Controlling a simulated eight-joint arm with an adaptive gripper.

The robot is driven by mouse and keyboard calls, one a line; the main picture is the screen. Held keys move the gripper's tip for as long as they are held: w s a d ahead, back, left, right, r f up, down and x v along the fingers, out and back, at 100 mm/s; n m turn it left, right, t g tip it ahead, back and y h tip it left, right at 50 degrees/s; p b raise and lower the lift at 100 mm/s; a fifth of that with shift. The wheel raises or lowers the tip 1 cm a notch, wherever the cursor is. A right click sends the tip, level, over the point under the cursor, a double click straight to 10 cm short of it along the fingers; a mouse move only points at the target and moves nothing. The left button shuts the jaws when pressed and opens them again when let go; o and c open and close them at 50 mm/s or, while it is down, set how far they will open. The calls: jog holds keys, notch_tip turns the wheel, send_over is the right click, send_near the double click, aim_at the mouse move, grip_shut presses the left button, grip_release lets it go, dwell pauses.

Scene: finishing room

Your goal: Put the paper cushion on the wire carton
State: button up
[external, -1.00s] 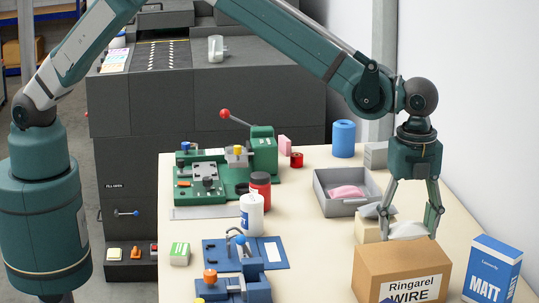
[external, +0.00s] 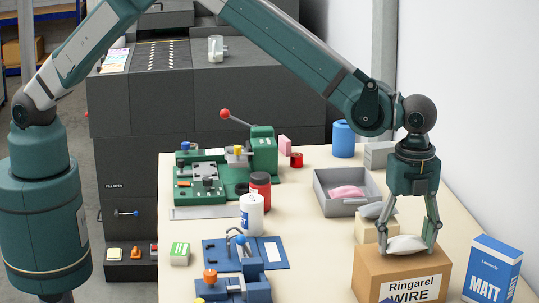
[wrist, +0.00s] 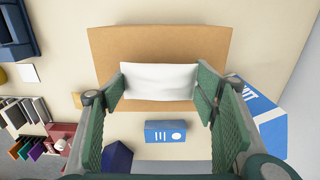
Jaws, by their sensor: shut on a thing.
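The paper cushion (external: 407,245) is white and pillow-shaped. My gripper (external: 408,240) is shut on it, with one finger at each end. The wire carton (external: 372,270) is a brown box labelled "Ringarel WIRE" at the front right of the table. The cushion is over the carton's top, and its lower side looks at or very near that surface; I cannot tell whether it touches. In the wrist view the cushion (wrist: 160,80) lies between the green finger pads, with the carton top (wrist: 160,40) around and beneath it.
A blue-and-white MATT box (external: 492,270) stands just right of the carton. Behind the carton are a pale block (external: 368,231) with a grey item on it and a grey tray (external: 348,208) holding a pink item. A blue fixture (external: 248,255) is to the left.

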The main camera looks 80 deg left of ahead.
aim_at(406, 240)
jog(key=shift+f, duration=0.15)
jog(key=o, duration=0.7)
notch_tip(406, 240, up, 12)
jog(key=shift+r+b, duration=0.2)
jog(key=shift+b, duration=0.15)
dwell(0.5)
dwell(0.4)
